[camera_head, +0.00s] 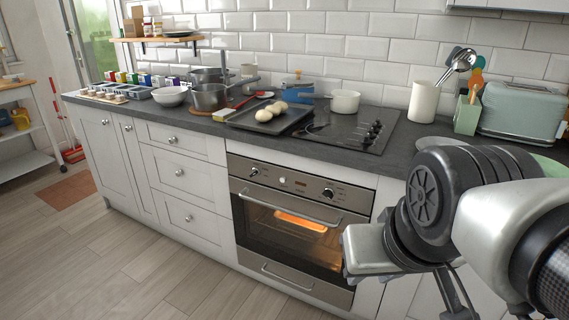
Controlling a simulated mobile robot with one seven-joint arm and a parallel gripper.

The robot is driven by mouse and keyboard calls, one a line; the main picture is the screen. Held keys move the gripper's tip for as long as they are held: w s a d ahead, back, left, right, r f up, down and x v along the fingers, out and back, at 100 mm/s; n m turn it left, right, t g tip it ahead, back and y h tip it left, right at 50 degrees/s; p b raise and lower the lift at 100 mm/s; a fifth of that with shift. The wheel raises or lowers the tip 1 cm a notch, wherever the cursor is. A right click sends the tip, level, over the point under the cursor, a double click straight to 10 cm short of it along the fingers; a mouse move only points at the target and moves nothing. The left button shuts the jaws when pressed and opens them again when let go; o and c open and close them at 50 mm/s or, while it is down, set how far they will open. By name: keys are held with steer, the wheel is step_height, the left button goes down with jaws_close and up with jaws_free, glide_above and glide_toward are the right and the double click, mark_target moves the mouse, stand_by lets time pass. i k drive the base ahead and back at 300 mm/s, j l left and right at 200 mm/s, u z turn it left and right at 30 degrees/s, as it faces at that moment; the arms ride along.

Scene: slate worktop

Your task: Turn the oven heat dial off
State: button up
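The built-in oven (290,228) sits under the counter, with a steel control panel. My gripper (456,305) is at the lower right, partly cut off by the bottom edge, to the right of the oven and apart from both dials. Its opening is not clear.
The oven door handle (285,208) sticks out below the dials. A black hob (345,130) with its own knobs (373,130) lies above. A tray of rolls (268,117) and several pots stand on the worktop. The floor (160,260) before the drawers is clear.

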mark_target(328, 193)
steer(key=i+l+u, duration=0.5)
steer(key=u, duration=0.25)
